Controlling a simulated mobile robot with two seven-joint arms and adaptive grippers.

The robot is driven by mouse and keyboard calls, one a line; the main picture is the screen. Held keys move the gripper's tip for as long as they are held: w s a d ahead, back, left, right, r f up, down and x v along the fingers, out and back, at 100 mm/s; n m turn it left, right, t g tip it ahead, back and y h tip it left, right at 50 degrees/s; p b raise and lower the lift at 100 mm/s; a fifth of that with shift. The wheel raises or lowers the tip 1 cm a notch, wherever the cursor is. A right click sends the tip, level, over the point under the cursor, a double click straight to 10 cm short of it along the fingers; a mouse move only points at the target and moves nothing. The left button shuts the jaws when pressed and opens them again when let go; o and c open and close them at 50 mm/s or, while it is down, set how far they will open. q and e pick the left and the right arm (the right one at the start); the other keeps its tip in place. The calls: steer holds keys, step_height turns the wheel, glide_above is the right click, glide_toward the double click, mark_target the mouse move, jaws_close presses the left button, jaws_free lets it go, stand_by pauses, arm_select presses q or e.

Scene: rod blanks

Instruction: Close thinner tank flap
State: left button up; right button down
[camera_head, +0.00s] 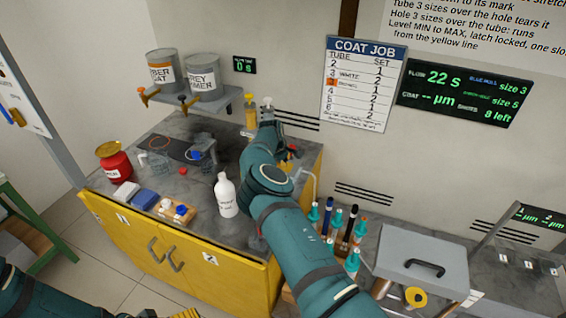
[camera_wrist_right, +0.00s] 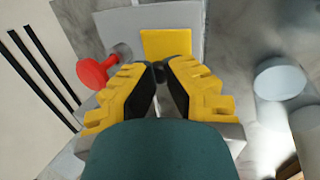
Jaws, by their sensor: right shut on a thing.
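My right arm reaches over the bench toward the back wall in the head view and hides its own fingers there. In the right wrist view my right gripper (camera_wrist_right: 160,72) is shut, its black pads close together on a small dark knob-like piece, mostly hidden between the tips. Just beyond the tips is a yellow square panel (camera_wrist_right: 167,42) on a grey surface (camera_wrist_right: 120,25). I cannot tell for sure which part is the thinner tank flap. A red knob (camera_wrist_right: 95,70) is left of the fingers. A yellow bit of my left gripper (camera_head: 180,314) shows at the bottom edge.
A white bottle (camera_head: 226,196), a red can (camera_head: 115,163) and a blue block (camera_head: 145,198) stand on the bench. Two paint tanks (camera_head: 203,75) sit on a wall shelf (camera_head: 190,106). A rack of teal-tipped tools (camera_head: 354,262) and a grey lidded box (camera_head: 421,262) are at right.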

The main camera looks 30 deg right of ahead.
steer(key=shift+s+d+f, duration=0.2)
steer(key=shift+f, duration=0.1)
steer(key=c, duration=0.8)
jaws_free()
steer(key=shift+w+f, duration=0.1)
steer(key=shift+c, duration=0.2)
steer(key=shift+w+r, duration=0.15)
steer(key=shift+r, duration=0.15)
steer(key=shift+a+r, duration=0.2)
steer(key=shift+r, duration=0.05)
steer(key=v, duration=0.7)
steer(key=shift+s, duration=0.25)
steer(key=shift+d, duration=0.1)
